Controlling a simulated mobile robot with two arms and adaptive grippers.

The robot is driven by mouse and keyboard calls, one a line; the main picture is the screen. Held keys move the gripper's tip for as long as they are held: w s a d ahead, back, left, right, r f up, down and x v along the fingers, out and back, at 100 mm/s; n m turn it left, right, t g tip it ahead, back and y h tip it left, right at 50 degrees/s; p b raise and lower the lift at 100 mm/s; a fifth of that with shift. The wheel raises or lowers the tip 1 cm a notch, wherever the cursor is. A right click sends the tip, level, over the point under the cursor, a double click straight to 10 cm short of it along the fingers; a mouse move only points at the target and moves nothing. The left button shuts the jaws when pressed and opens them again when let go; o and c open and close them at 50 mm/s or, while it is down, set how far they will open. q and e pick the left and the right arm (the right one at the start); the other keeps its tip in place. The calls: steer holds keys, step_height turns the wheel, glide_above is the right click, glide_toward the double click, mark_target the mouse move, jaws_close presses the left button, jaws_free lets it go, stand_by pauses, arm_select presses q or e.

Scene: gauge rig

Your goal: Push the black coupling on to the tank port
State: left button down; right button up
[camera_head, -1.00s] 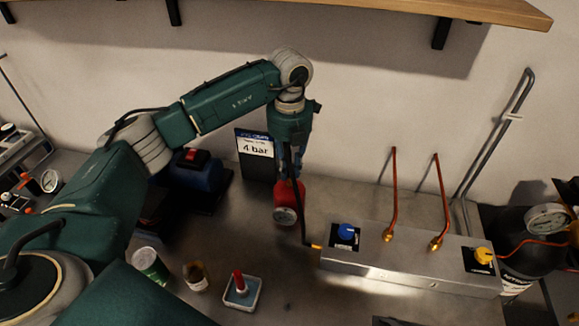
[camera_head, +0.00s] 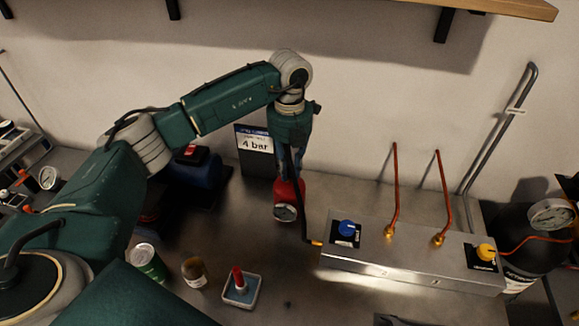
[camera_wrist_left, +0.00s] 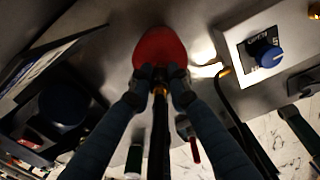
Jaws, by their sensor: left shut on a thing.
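The red tank (camera_head: 290,190), with a round gauge on its front, stands on the bench under my left gripper (camera_head: 290,170). In the left wrist view the tank (camera_wrist_left: 160,47) shows as a red round shape just beyond my fingertips (camera_wrist_left: 160,78). My left gripper is shut on the black coupling, on the end of a black hose (camera_wrist_left: 159,135) with a gold band (camera_wrist_left: 159,89). The fingers hide most of the coupling and the tank port. I cannot tell whether the coupling sits on the port or just above it. My right gripper is not in view.
A metal manifold (camera_head: 405,262) with a blue knob (camera_head: 347,228), a yellow knob (camera_head: 486,252) and two copper pipes stands right of the tank. A "4 bar" sign (camera_head: 256,148) stands behind. A green can (camera_head: 147,262), a brown jar (camera_head: 194,271) and a small tray (camera_head: 252,298) are in front.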

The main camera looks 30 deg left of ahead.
arm_select(q)
steer(key=shift+f, duration=0.45)
stand_by(0.5)
steer(key=c, duration=1.8)
jaws_free()
steer(key=shift+o, duration=0.6)
steer(key=o, duration=0.5)
steer(key=shift+c, duration=0.2)
steer(key=shift+r, duration=3.75)
